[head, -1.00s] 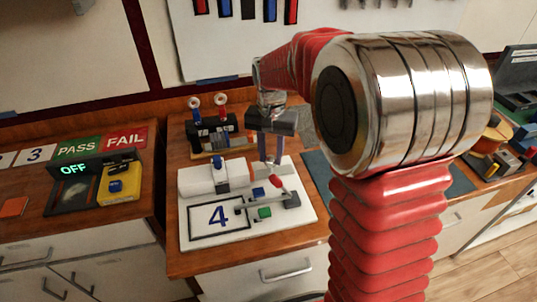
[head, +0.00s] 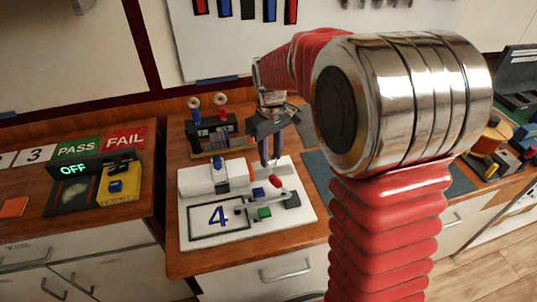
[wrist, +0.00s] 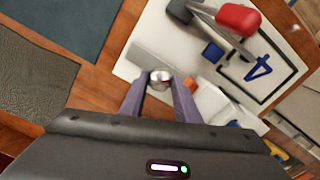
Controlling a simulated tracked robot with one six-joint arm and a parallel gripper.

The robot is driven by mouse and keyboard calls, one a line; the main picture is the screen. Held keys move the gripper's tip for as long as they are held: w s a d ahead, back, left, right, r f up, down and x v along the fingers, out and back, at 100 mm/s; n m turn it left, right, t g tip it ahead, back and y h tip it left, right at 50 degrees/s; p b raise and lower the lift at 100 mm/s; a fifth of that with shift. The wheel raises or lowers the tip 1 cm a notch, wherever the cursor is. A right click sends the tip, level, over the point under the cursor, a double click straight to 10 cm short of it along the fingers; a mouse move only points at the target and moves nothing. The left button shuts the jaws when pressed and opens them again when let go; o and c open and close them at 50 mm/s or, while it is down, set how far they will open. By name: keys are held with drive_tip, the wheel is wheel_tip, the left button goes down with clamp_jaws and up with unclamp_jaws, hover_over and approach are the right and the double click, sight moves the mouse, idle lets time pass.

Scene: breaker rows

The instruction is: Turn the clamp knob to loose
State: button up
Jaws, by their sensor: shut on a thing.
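The clamp knob (wrist: 159,76) is a small silvery round piece in the wrist view, between my two fingertips. My gripper (wrist: 158,84) is shut on it. In the head view my gripper (head: 270,162) points down at the back right part of the white board (head: 305,212), its body twisted at an angle. The knob is hidden there by my fingers. The board also shows in the wrist view (wrist: 128,70). It carries a white block (head: 198,180) with a blue-topped piece, and a lever with a red handle (head: 276,181).
On the board are a framed 4 label (head: 218,216), a green block (head: 264,212) and a blue block (head: 259,193). Behind stands a dark rack (head: 210,130). A yellow box (head: 120,188) and an OFF display (head: 75,170) are left, across a gap.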

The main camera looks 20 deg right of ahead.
drive_tip(key=n, duration=0.3)
drive_tip(key=shift+w+r+n, duration=0.15)
drive_tip(key=shift+w+n, duration=0.05)
drive_tip(key=shift+n, duration=1.9)
drive_tip(key=o, duration=0.7)
drive_tip(key=shift+c, duration=0.2)
drive_tip(key=o, duration=0.4)
drive_tip(key=shift+s, duration=0.1)
